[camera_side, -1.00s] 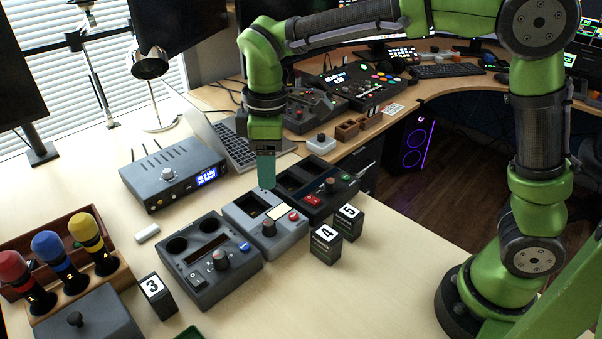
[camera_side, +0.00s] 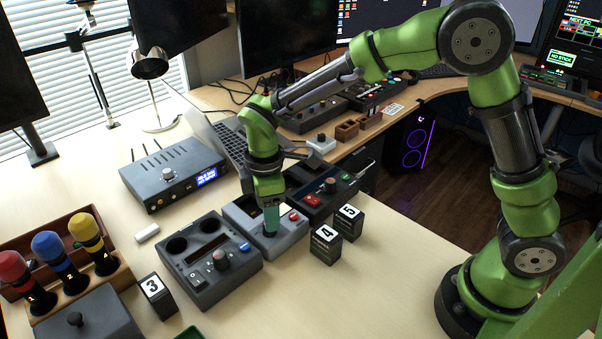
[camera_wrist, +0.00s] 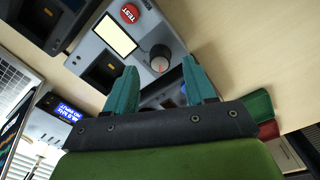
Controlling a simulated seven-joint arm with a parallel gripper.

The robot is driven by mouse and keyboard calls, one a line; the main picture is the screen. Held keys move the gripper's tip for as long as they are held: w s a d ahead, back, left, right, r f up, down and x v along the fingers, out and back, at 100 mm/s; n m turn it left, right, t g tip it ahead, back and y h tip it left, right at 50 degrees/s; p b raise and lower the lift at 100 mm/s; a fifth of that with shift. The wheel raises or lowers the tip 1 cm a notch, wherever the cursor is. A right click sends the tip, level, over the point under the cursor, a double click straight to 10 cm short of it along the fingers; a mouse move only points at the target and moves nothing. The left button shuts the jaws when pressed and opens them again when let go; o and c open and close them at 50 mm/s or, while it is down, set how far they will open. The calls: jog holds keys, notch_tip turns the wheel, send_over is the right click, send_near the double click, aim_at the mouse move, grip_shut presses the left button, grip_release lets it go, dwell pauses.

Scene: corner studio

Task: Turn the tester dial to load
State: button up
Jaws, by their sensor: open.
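The tester is a grey box (camera_side: 296,236) in the middle of the table. In the wrist view, the tester (camera_wrist: 88,46) shows a pale screen, a dark slot, a red TEST button (camera_wrist: 131,13) and a grey-topped dial (camera_wrist: 160,55) with a red-orange mark. My gripper (camera_wrist: 159,64) has its teal fingers apart, with the dial between and just past the tips. In the side view my gripper (camera_side: 271,231) points down at the dial and mostly hides it. I cannot tell whether the fingers touch it. The dial's setting labels are not readable.
A dark unit with two round wells (camera_side: 245,266) stands close on the left. Another dark unit with a red button (camera_side: 313,201) stands close behind right. Numbered blocks 4 (camera_side: 326,245) and 5 (camera_side: 348,222) stand at right. The front right table is clear.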

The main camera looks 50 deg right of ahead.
jog(key=shift+f, duration=1.9)
grip_shut()
